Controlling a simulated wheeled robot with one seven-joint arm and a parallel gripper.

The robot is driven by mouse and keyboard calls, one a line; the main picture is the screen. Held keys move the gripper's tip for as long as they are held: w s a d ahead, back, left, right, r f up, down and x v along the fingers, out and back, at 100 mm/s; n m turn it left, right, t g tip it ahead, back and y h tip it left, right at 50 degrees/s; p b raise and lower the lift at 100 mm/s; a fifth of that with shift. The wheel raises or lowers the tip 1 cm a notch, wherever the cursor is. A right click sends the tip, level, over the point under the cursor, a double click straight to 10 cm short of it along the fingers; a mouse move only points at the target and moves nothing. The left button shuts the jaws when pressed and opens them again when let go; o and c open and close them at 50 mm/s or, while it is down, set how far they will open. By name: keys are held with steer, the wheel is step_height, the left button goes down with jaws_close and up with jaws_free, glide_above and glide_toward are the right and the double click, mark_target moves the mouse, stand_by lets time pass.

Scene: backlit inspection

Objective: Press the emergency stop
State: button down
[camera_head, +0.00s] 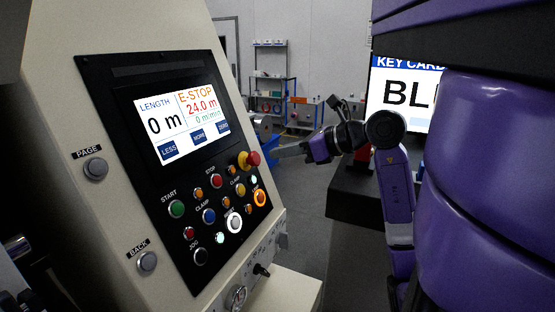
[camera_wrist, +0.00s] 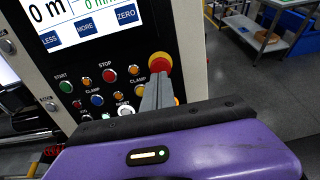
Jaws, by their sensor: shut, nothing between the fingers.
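The emergency stop is a red mushroom button (camera_head: 254,158) on a yellow base, at the upper right of the black control panel in the head view. It also shows in the wrist view as a red button (camera_wrist: 161,62), just beyond my fingertips. My gripper (camera_head: 279,152) is shut and empty, its grey fingers pointing left at the button. In the head view a small gap shows between the fingertips and the red cap. In the wrist view my gripper (camera_wrist: 158,84) overlaps the button's lower edge, so contact cannot be judged there. The screen (camera_head: 182,122) reads "E-STOP 24.0 m" in red.
Below and left of the emergency stop are several small buttons, including a green START button (camera_head: 176,209) and a lit white button (camera_head: 235,222). A second screen (camera_head: 404,95) stands at the right. Shelving (camera_head: 270,75) is far behind, with open floor before it.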

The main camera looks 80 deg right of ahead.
steer(key=b+v, duration=0.2)
steer(key=v, duration=0.7)
steer(key=shift+d+r, duration=0.15)
steer(key=shift+r, duration=0.05)
stand_by(0.3)
